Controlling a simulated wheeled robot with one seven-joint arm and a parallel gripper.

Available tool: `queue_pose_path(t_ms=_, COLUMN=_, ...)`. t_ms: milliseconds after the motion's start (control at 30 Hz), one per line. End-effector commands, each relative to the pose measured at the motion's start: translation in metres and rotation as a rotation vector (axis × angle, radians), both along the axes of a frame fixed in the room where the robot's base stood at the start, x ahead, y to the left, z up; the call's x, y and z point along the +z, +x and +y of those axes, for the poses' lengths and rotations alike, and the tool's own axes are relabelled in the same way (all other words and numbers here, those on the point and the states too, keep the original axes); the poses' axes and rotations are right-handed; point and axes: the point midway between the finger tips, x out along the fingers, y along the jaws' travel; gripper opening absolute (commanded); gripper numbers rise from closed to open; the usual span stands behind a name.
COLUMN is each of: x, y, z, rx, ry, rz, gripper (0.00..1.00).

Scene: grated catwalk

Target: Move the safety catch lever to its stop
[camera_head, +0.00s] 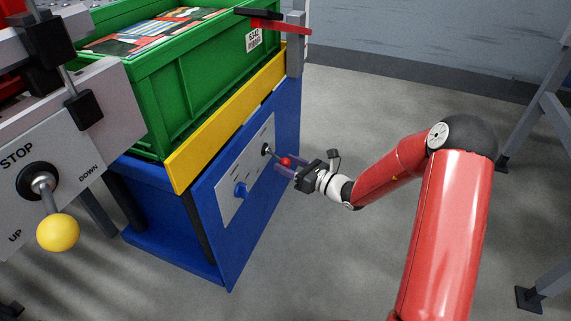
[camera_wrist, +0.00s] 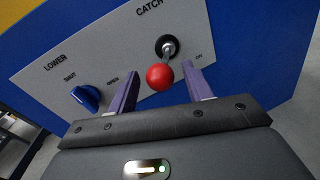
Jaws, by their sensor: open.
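The safety catch lever has a red ball knob (camera_wrist: 160,77) on a short metal stem from a black round boss (camera_wrist: 167,46), under the word CATCH on a grey panel (camera_wrist: 205,25). In the head view the red knob (camera_head: 285,162) shows at the panel on the blue cabinet. My gripper (camera_head: 291,168) is at the knob. In the wrist view my gripper (camera_wrist: 160,85) is open, with one purple finger on each side of the knob and visible gaps between.
A blue LOWER knob (camera_wrist: 86,97), marked SHUT and OPEN, sits left of the catch. A green crate (camera_head: 165,110) stands above a yellow board (camera_head: 225,125). A STOP panel with a yellow ball lever (camera_head: 57,232) is at left.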

Motion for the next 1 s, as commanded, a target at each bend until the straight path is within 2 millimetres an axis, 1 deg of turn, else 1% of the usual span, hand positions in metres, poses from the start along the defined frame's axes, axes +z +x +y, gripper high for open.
queue_pose_path(t_ms=33, x=0.000, y=0.003, z=0.005, rx=0.001, ry=0.000, rz=-0.001, gripper=0.50)
queue_pose_path(t_ms=133, x=0.000, y=0.007, z=0.010, rx=0.000, ry=-0.001, rz=-0.001, gripper=0.50)
queue_pose_path(t_ms=433, x=0.000, y=0.008, z=0.012, rx=0.000, ry=-0.001, rz=0.000, gripper=0.50)
queue_pose_path(t_ms=700, x=0.000, y=0.008, z=0.012, rx=0.000, ry=-0.001, rz=-0.001, gripper=0.15)
queue_pose_path(t_ms=767, x=0.000, y=0.008, z=0.012, rx=0.000, ry=-0.001, rz=-0.001, gripper=0.08)
queue_pose_path(t_ms=867, x=0.000, y=0.008, z=0.011, rx=0.000, ry=-0.001, rz=-0.001, gripper=0.08)
queue_pose_path(t_ms=1000, x=0.001, y=0.011, z=0.001, rx=0.006, ry=0.000, rz=-0.001, gripper=0.08)
